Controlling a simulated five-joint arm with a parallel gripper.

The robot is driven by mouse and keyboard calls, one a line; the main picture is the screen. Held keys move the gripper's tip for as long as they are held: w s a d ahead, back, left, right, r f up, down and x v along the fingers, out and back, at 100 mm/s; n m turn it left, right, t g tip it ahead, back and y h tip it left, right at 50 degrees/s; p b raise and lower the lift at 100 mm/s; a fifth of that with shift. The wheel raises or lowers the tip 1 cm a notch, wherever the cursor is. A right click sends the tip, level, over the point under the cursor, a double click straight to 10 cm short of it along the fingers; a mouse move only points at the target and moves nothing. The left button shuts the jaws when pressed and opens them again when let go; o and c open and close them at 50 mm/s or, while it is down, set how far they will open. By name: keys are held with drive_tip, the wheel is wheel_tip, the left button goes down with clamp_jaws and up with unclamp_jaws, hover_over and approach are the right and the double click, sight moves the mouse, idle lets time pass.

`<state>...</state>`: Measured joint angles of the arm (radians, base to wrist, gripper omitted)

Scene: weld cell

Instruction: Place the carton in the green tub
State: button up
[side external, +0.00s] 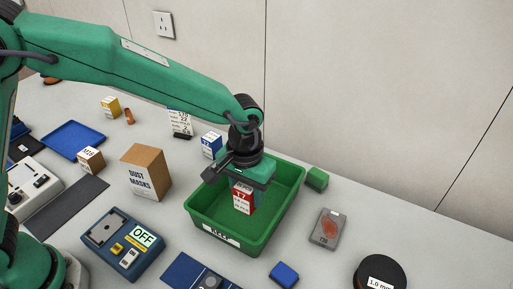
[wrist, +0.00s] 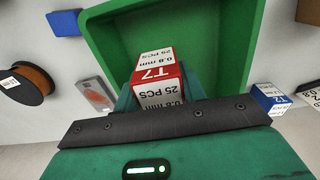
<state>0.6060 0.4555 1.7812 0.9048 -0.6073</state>
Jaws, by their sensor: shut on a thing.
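The carton (side external: 243,198) is a small red and white box marked with a 7 on its side. In the wrist view the carton (wrist: 160,80) reads T7, 25 PCS and 0.8 mm. My gripper (side external: 246,184) points down and is shut on it. The green tub (side external: 282,209) is an open rectangular tray with a white label on its front. The carton shows inside the tub's outline, below my gripper; I cannot tell whether it touches the floor. The tub's wall (wrist: 98,43) also shows in the wrist view.
A dust mask box (side external: 146,173) stands left of the tub, and a blue T2 carton (side external: 211,146) behind it. A green block (side external: 317,180), a grey packet (side external: 328,229), a blue block (side external: 284,274) and a dark spool (side external: 380,273) lie to the right and front.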

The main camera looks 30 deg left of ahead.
drive_tip(key=w+f, duration=0.1)
drive_tip(key=w+a+f, duration=0.1)
drive_tip(key=w+a, duration=0.1)
drive_tip(key=w, duration=0.1)
drive_tip(key=shift+a+f, duration=0.15)
drive_tip(key=shift+f, duration=2.25)
drive_tip(key=shift+f, duration=0.15)
drive_tip(key=o, duration=1)
wheel_tip(320, 180, up, 12)
drive_tip(key=shift+r, duration=0.2)
